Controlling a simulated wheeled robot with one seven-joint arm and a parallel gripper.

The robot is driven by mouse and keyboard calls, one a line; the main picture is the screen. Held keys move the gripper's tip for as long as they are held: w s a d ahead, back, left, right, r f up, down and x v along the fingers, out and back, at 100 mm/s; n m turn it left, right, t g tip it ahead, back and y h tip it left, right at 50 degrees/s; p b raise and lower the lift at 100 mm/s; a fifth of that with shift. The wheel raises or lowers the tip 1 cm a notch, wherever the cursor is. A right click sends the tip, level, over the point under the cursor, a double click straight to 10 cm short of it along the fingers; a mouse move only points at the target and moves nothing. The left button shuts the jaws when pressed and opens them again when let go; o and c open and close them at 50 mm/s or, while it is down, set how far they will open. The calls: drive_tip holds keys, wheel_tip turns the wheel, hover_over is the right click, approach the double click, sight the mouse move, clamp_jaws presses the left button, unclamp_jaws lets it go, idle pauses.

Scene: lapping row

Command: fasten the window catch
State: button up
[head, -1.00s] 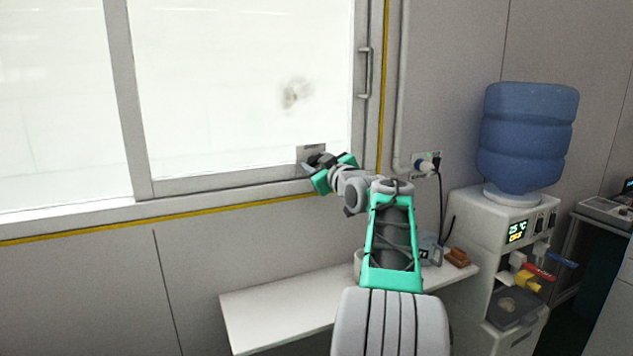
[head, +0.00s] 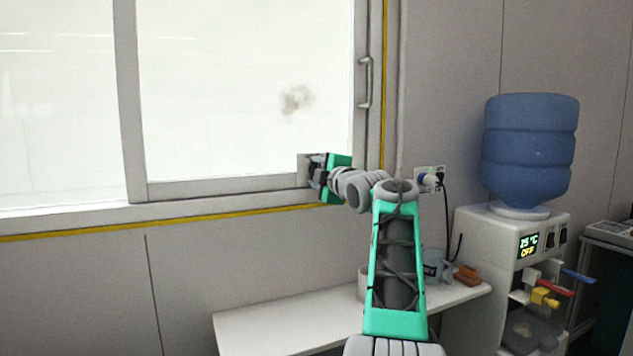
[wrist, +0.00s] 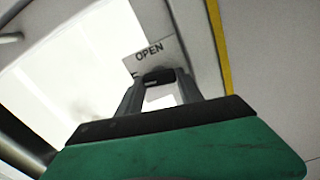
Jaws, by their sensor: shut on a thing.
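The window catch is a small dark lever (wrist: 158,75) at the lower right corner of the sliding window frame, below a plate (wrist: 150,55) marked OPEN. My gripper (wrist: 158,88) has its two fingers shut on the dark lever. In the head view my gripper (head: 314,171) is at the plate's right side and hides most of the catch. Whether the catch is fastened cannot be told; only the word OPEN is readable. The window (head: 240,110) has a bright pane in a grey frame.
An upright handle (head: 366,82) is on the frame above right. A yellow strip (head: 180,219) runs below the sill. A white bench (head: 270,325) stands beneath the window. A plugged-in socket (head: 428,178) is to the right, beside a water dispenser (head: 505,250) with a blue bottle (head: 528,150).

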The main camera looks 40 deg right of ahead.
drive_tip(key=shift+f+n+b, duration=0.1)
drive_tip(key=shift+n+b, duration=0.45)
drive_tip(key=shift+n, duration=0.45)
drive_tip(key=o, duration=1.4)
drive_tip(key=b+v, duration=0.1)
drive_tip(key=v, duration=0.6)
drive_tip(key=shift+s+a, duration=0.15)
drive_tip(key=shift+s, duration=0.25)
